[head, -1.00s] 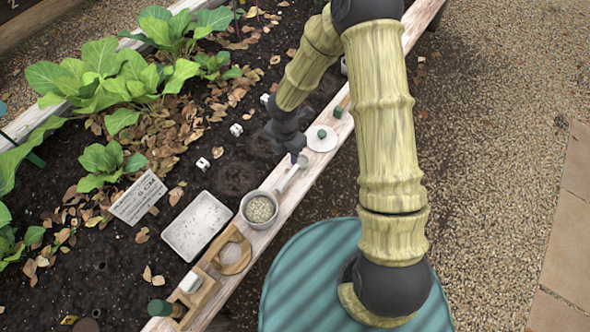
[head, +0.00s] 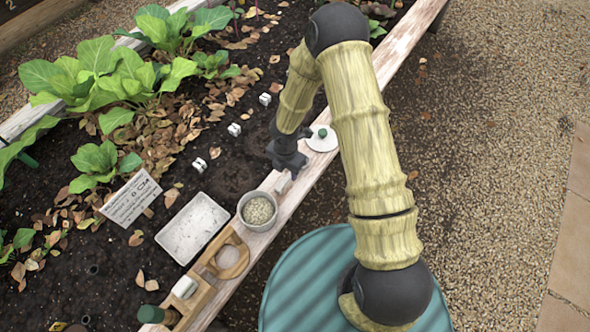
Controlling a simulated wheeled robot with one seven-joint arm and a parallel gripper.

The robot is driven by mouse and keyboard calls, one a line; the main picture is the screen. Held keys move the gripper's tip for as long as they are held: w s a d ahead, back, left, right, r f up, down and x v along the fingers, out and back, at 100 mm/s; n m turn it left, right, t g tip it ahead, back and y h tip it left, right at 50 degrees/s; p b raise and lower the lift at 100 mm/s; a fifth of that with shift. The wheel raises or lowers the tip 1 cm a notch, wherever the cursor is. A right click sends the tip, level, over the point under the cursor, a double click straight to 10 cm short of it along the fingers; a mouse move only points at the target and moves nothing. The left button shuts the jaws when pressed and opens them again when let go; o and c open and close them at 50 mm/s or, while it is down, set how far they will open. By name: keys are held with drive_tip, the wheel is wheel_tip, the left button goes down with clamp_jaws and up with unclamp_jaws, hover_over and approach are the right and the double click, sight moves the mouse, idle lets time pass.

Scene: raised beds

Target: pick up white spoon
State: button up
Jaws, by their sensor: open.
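The white spoon (head: 283,184) lies on the wooden plank edge of the raised bed, beside a round pot. Only a short pale part of it shows; my gripper hides the rest. My gripper (head: 290,170) points down over the spoon's far part, just beyond the pot. It is open. Whether its fingers are on either side of the spoon or above it cannot be told.
The pot (head: 243,214) holds pale grains. A white disc (head: 327,145) with a green knob lies on the plank behind my gripper. A white tray (head: 178,250), wooden holders (head: 237,262) and small white blocks (head: 234,130) are nearby. Dark soil lies left, gravel right.

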sight(288, 176)
drive_tip(key=f, duration=0.1)
drive_tip(key=f+b, duration=0.1)
drive_tip(key=f, duration=0.1)
drive_tip(key=f+b, duration=0.1)
drive_tip(key=f, duration=0.1)
drive_tip(key=shift+w+d+f, duration=0.1)
drive_tip(key=shift+w+d, duration=0.15)
drive_tip(key=shift+w, duration=0.05)
drive_tip(key=shift+c, duration=0.4)
clamp_jaws()
